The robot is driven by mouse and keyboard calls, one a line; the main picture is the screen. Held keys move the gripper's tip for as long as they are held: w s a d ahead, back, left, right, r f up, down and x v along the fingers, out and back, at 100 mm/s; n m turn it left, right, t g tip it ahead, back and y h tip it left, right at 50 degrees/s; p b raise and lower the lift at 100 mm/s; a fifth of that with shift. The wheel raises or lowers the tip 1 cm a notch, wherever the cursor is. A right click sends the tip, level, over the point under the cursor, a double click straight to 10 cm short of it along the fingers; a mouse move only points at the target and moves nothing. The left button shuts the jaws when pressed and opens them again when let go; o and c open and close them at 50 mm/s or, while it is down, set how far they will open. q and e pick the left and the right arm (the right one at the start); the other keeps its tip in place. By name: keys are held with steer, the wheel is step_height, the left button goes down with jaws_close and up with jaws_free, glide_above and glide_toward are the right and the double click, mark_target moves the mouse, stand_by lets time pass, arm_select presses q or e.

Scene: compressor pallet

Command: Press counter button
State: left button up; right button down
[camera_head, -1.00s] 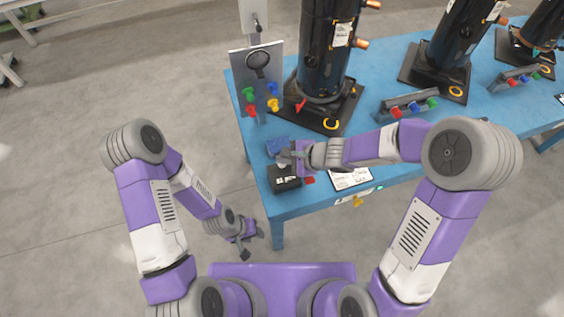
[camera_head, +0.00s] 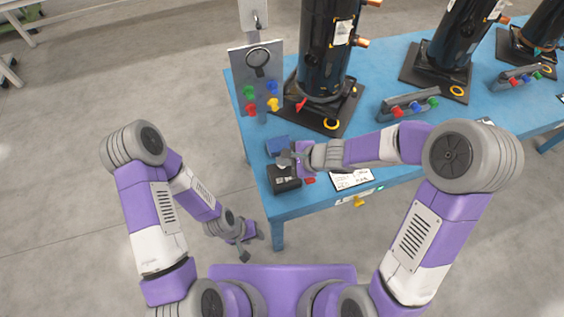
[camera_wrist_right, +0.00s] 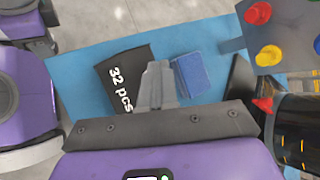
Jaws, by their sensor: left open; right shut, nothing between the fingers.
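The counter is a black box (camera_head: 284,180) at the near left corner of the blue table. In the right wrist view its face (camera_wrist_right: 122,78) reads "32 pcs". I cannot make out its button, which may be hidden by my right gripper. My right gripper (camera_head: 285,159) is shut and empty, over the back edge of the counter in the head view. In the right wrist view its fingertips (camera_wrist_right: 156,68) overlap the counter's right side; I cannot tell whether they touch it. My left gripper (camera_head: 250,249) is open and empty, low over the floor, left of the table.
A blue block (camera_head: 278,146) lies just behind the counter on the blue table (camera_head: 300,205). Black compressors (camera_head: 325,50) stand further back. A grey panel (camera_head: 247,84) with coloured knobs is at the left. A white label card (camera_head: 352,179) lies right of the counter.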

stand_by(0.3)
steer(key=shift+r+p, duration=0.8)
steer(key=shift+r, duration=0.15)
step_height(320, 180, up, 5)
steer(key=p, duration=0.4)
stand_by(0.7)
